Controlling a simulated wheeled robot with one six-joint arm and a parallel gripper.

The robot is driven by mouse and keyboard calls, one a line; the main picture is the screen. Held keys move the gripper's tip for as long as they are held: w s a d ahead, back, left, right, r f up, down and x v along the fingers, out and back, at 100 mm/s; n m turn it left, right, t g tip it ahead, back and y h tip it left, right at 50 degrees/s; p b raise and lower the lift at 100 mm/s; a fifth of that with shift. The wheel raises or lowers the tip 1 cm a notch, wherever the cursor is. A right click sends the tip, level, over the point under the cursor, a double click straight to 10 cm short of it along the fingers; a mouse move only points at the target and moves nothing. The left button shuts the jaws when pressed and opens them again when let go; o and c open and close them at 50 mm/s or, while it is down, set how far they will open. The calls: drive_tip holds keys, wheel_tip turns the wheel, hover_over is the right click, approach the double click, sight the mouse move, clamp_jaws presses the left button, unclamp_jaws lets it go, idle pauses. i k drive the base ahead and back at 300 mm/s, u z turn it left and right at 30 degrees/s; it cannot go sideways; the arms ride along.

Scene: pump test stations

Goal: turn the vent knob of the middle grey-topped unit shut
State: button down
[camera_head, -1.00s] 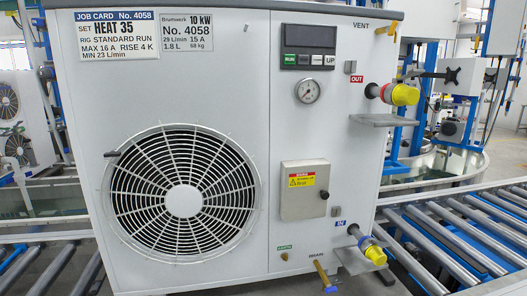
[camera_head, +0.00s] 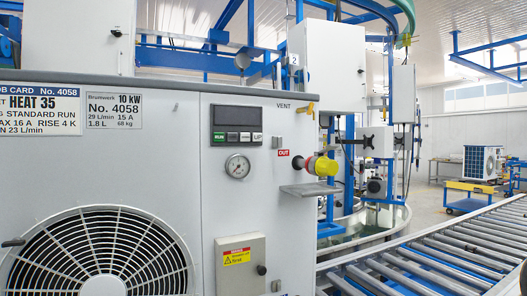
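A white heat unit (camera_head: 185,150) marked No. 4058 fills the left and lower middle of the head view. Its top shows only as a thin edge, so I cannot tell its colour well. The small brass-coloured vent knob (camera_head: 305,107) sticks out at the unit's upper right corner, beside the printed word VENT. Its exact handle angle is hard to read at this size. My gripper is not in view, and nothing is seen touching the knob.
A yellow-capped outlet (camera_head: 322,166) juts out below the knob, above a small grey shelf (camera_head: 310,189). A roller conveyor (camera_head: 430,255) runs along the lower right. A white cabinet (camera_head: 327,65) and blue frames stand behind. A fan unit (camera_head: 482,162) sits on a distant cart.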

sight(309, 110)
drive_tip(key=k, duration=0.6)
drive_tip(key=u, duration=0.9)
drive_tip(key=i, duration=1.25)
drive_tip(key=z, duration=0.5)
drive_tip(key=i, duration=0.45)
drive_tip(key=z, duration=0.6)
